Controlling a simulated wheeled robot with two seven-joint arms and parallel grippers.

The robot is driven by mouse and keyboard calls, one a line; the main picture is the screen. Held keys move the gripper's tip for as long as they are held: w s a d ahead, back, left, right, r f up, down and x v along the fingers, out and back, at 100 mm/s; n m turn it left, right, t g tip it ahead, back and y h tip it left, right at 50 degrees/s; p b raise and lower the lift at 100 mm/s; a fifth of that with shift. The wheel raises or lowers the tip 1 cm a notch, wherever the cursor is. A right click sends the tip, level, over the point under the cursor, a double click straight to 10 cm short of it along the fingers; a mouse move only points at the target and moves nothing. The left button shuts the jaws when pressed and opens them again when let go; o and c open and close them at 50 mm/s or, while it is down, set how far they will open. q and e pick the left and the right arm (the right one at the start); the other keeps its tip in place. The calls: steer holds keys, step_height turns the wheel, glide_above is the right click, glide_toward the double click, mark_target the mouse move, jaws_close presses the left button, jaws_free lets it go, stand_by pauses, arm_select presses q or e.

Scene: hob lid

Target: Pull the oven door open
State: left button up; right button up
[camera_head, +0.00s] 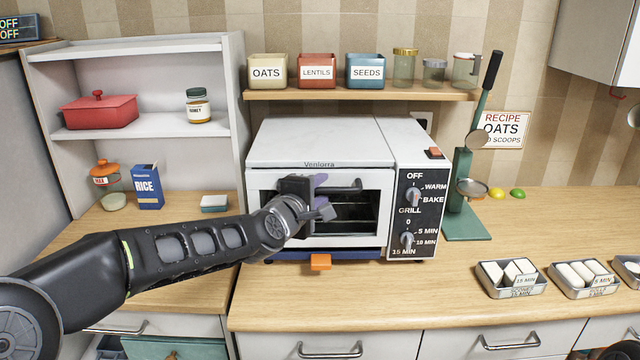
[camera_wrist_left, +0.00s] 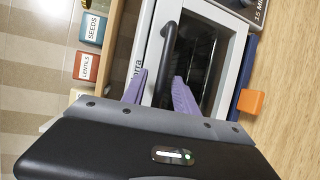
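The white oven (camera_head: 320,142) stands on the wooden counter. Its front door (camera_head: 382,215) with a dark window looks shut. A dark bar handle (camera_head: 348,187) runs along the door's top; its left part is hidden by my left gripper (camera_head: 322,195). In the left wrist view, my left gripper (camera_wrist_left: 159,92) has its two purple fingers apart, with the handle (camera_wrist_left: 166,55) running down between them. A gap shows beside the bar, so it does not look clamped. My right gripper is not in view.
An orange tab (camera_head: 320,262) sticks out below the door from a blue tray. Knobs (camera_head: 407,238) are on the oven's right panel. Metal trays with white blocks (camera_head: 511,278) stand at right. The counter (camera_head: 400,298) in front of the oven is clear.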

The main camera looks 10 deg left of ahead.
arm_select(q)
steer(key=shift+w+f, duration=0.1)
steer(key=shift+w, duration=0.2)
steer(key=shift+c, duration=0.4)
jaws_close()
stand_by(0.9)
